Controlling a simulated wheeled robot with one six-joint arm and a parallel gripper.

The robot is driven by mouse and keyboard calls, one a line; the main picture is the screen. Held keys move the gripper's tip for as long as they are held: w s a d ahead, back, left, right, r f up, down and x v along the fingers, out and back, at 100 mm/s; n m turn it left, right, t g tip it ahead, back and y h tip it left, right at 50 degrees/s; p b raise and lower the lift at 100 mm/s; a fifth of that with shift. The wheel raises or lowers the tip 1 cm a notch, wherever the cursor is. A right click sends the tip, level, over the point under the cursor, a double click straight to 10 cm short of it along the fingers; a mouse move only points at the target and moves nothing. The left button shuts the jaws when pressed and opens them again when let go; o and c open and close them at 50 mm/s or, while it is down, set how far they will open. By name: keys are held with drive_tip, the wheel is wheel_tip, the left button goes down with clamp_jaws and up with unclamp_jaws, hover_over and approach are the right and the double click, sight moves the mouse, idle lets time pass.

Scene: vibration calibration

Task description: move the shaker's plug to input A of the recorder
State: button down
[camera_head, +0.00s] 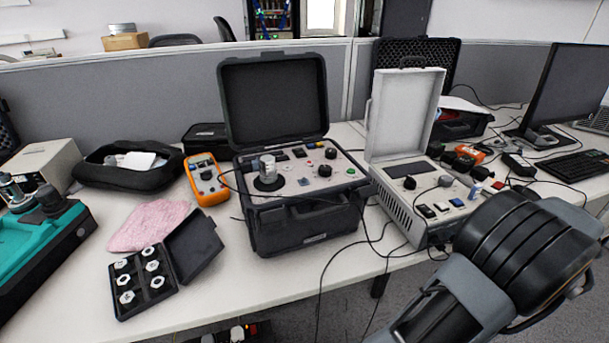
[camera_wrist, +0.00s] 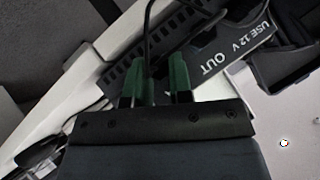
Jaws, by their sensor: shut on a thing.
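The shaker (camera_head: 306,215) is an open black case with a silver cylinder on a round black mount, in the middle of the bench. The recorder (camera_head: 412,215), which I take to be the light-grey box with a raised white lid, stands to its right. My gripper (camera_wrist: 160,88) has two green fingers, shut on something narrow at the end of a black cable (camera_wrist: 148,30). I take this to be the shaker's plug, mostly hidden between the fingers. A dark panel lettered "USE 12 V OUT" (camera_wrist: 225,48) lies just beyond the fingers. Input A cannot be made out.
Black cables (camera_head: 385,262) hang between the cases and over the bench's front edge. An orange multimeter (camera_head: 206,181), a pink cloth (camera_head: 149,224) and a black box of nuts (camera_head: 140,282) lie left. A monitor (camera_head: 570,88) stands right. Bare bench (camera_head: 245,283) shows in front.

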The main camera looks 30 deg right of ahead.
drive_tip(key=c, duration=0.9)
unclamp_jaws()
drive_tip(key=shift+c, duration=0.2)
drive_tip(key=shift+s+r, duration=0.1)
drive_tip(key=shift+s, duration=0.05)
drive_tip(key=p+v, duration=0.2)
drive_tip(key=v, duration=0.2)
drive_tip(key=shift+s+d+r, duration=0.15)
drive_tip(key=shift+s+r, duration=0.1)
